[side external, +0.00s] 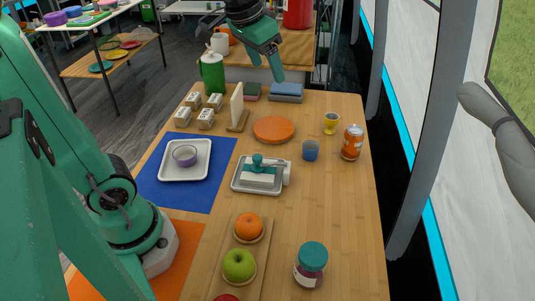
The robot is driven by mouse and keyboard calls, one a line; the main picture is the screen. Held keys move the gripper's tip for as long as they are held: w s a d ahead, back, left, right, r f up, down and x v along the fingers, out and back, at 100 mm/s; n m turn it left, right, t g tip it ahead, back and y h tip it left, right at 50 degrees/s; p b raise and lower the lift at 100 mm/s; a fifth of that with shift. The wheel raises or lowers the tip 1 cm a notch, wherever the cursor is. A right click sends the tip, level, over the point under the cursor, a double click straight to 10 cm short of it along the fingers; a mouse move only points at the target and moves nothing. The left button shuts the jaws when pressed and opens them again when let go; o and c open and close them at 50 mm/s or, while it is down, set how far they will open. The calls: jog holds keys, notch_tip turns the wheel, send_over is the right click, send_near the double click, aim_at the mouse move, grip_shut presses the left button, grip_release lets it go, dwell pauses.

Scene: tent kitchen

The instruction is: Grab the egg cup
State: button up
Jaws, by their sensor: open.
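A small yellow cup (331,123), which looks like the egg cup, stands upright at the back right of the wooden table. It is behind and between a blue cup (310,151) and an orange can (352,143). My gripper (267,75) hangs high over the far end of the table, fingers pointing down. It is open with nothing between the fingers. In the picture it is up and to the left of the yellow cup, well apart from it.
An orange round plate (273,130) and a butter dish (260,177) lie left of the blue cup. A green jug (212,74), small boxes (205,118) and an upright board (237,107) stand at the back left. A jar (311,264) is in front. The right table edge is mostly clear.

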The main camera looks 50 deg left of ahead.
jog(key=w+a+g, duration=0.1)
jog(key=w, duration=0.9)
jog(key=m+g, duration=0.2)
jog(key=g, duration=0.1)
send_over(331, 124)
jog(key=w+a, duration=0.1)
jog(key=w, duration=0.1)
jog(key=f, duration=2.2)
jog(key=shift+s+a, duration=0.15)
jog(key=shift+a, duration=0.05)
jog(key=shift+f, duration=0.2)
jog(key=shift+f, duration=0.1)
jog(key=shift+f, duration=1.2)
